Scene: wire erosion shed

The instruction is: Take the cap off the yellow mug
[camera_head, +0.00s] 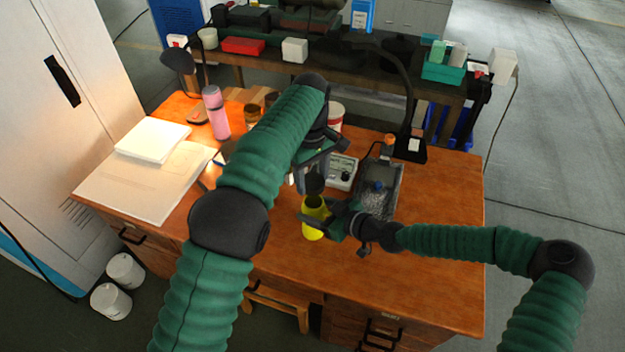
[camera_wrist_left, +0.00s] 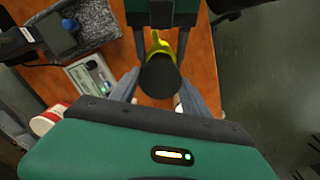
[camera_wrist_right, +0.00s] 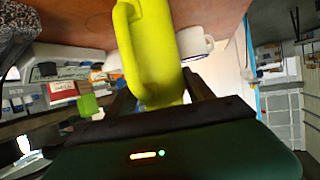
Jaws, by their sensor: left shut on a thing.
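The yellow mug (camera_head: 314,221) stands near the middle of the wooden desk. In the right wrist view the mug (camera_wrist_right: 152,50) fills the space between the fingers, its handle to the left. My right gripper (camera_head: 329,221) is shut on the mug from the right side. The dark round cap (camera_head: 314,184) is above the mug's rim and looks apart from it. My left gripper (camera_wrist_left: 158,95) is shut on the cap, which also shows in the left wrist view (camera_wrist_left: 160,76), partly covering the mug.
A grey tray of granules (camera_head: 378,197) and a meter box (camera_head: 343,172) lie behind the mug. A lamp base (camera_head: 408,150), a pink bottle (camera_head: 216,113) and papers (camera_head: 150,175) are farther off. The desk's front right is clear.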

